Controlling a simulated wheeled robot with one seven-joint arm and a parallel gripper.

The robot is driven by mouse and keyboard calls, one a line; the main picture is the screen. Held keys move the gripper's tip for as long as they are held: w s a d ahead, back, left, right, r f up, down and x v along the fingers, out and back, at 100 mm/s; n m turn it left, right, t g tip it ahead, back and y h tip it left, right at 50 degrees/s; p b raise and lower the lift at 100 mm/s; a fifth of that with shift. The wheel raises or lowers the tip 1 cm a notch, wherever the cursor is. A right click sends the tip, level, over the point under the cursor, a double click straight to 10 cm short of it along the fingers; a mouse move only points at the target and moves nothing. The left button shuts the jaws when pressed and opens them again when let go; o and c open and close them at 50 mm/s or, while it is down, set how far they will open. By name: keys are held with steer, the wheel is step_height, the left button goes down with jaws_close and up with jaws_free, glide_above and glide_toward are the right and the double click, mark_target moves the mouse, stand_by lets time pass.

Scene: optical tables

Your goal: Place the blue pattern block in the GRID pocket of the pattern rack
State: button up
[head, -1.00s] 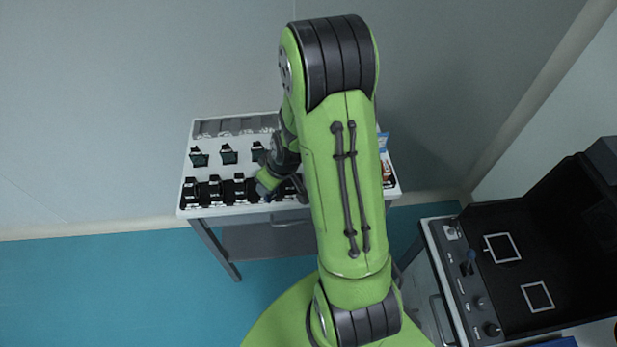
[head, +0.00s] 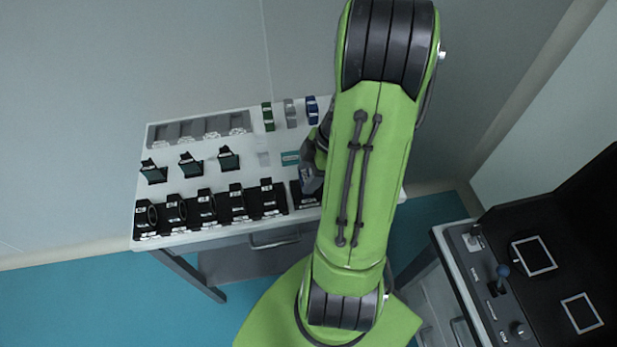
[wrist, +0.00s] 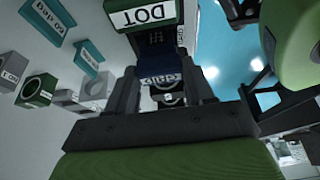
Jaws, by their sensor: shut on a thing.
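My gripper (wrist: 160,95) is shut on the blue pattern block (wrist: 158,66), which sits between the two dark fingers in the wrist view. A white GRID label shows at the block's near end. Just beyond it is a dark slot with a small grid mark, beside a sideways label that seems to read GRID; I take this as part of the pattern rack (wrist: 155,40). I cannot tell whether the block touches the rack. In the head view my gripper (head: 312,178) is partly hidden behind my arm, near the table's right part.
The white table (head: 225,150) carries a front row of black holders (head: 205,208), several dark angled pieces (head: 190,165) and a grey tray (head: 200,130). Green (head: 268,115), grey (head: 290,112) and blue (head: 312,108) pieces stand behind. A black console (head: 540,270) is at right.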

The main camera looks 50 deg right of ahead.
steer(key=shift+f, duration=0.55)
steer(key=o, duration=1.1)
steer(key=shift+c, duration=0.2)
steer(key=shift+r, duration=0.15)
steer(key=p+v, duration=0.4)
steer(key=v, duration=0.8)
steer(key=w+a+r+m+h, duration=0.1)
steer(key=a+r+m, duration=0.25)
steer(key=a, duration=0.35)
steer(key=w+a+r+m+h, duration=0.1)
steer(key=a+r+m+h, duration=0.1)
steer(key=a+r, duration=0.35)
steer(key=s+a+r+m+t, duration=0.1)
steer(key=s+a+m+t, duration=0.2)
steer(key=s+a+m, duration=0.2)
steer(key=s+a, duration=0.1)
steer(key=a, duration=0.2)
steer(key=shift+r+m+h, duration=0.3)
steer(key=shift+r+m, duration=0.05)
